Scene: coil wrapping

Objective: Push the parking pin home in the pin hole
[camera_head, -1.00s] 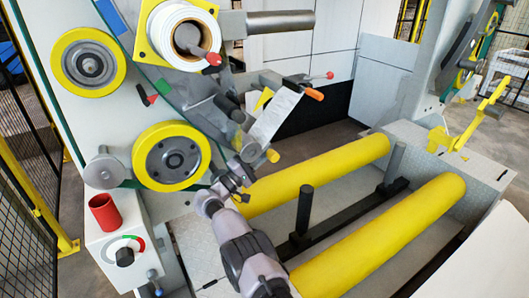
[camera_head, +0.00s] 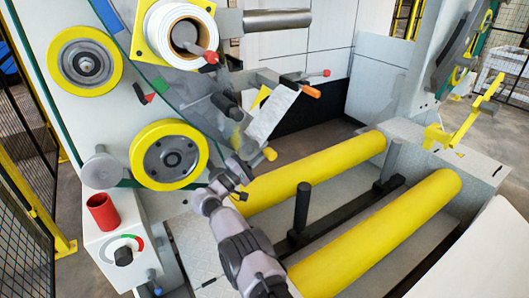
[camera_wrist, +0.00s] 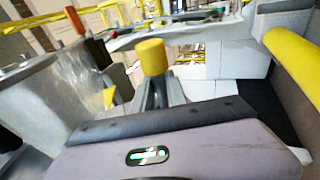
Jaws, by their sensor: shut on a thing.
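The parking pin (camera_wrist: 152,57) seems to be the piece with the yellow cylindrical head, in the middle of the wrist view. The yellow head also shows in the head view (camera_head: 270,153), below the tilted grey plate. My gripper (camera_wrist: 160,95) is shut on the pin, with the yellow head standing out past the grey fingers. In the head view my gripper (camera_head: 242,172) is at the lower end of the machine's arm, right of the lower yellow wheel. The pin hole cannot be made out, so how deep the pin sits cannot be told.
Two yellow rollers (camera_head: 375,240) lie right of my arm, with a black upright post (camera_head: 302,205) between them. A control box (camera_head: 122,245) with a red cylinder (camera_head: 102,212) stands left. An orange-tipped lever (camera_head: 310,90) sticks out above the pin.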

